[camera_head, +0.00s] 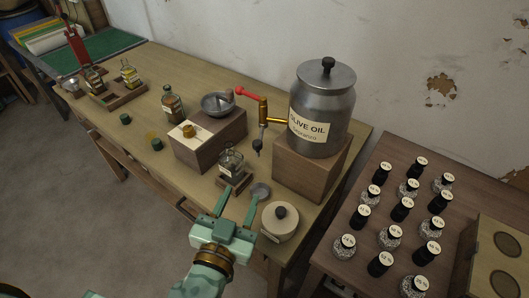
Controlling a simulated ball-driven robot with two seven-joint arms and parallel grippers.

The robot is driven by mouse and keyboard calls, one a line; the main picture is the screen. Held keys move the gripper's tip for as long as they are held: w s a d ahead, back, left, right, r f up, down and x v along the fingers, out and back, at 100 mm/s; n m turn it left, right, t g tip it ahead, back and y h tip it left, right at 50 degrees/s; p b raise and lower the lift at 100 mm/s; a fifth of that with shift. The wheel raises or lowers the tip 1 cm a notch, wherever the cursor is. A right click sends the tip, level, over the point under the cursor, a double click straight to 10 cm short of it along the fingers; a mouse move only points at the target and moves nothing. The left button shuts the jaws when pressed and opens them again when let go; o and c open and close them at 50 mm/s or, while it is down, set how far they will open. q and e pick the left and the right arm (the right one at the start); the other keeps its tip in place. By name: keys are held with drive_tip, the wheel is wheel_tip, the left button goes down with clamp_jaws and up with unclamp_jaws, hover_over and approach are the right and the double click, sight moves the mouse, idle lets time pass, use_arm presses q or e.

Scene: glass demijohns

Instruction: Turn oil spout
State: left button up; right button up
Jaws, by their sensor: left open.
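A steel canister (322,105) labelled "OLIVE OIL" stands on a wooden block (312,170) near the wall. A brass spout (263,112) comes out of its left side, with a red handle (247,94) pointing left and a dark nozzle (259,146) hanging down. A small glass jar (231,161) on a wooden stand is below and left of the nozzle. My green left gripper (237,207) is open and empty at the table's front edge, nearer than the jar and well apart from the spout. My right gripper is not in view.
A wooden box (208,139) with a metal bowl (217,103) stands left of the spout. Small bottles stand farther left.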

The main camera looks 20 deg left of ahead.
sight(256, 147)
use_arm(q)
drive_tip(key=shift+n, duration=0.9)
drive_tip(key=w+p, duration=0.1)
drive_tip(key=w, duration=0.4)
drive_tip(key=w+p, duration=0.1)
drive_tip(key=w, duration=0.4)
drive_tip(key=w+a+p, duration=0.1)
drive_tip(key=w, duration=0.4)
drive_tip(key=shift+r+p, duration=0.35)
drive_tip(key=shift+w, duration=0.6)
clamp_jaws()
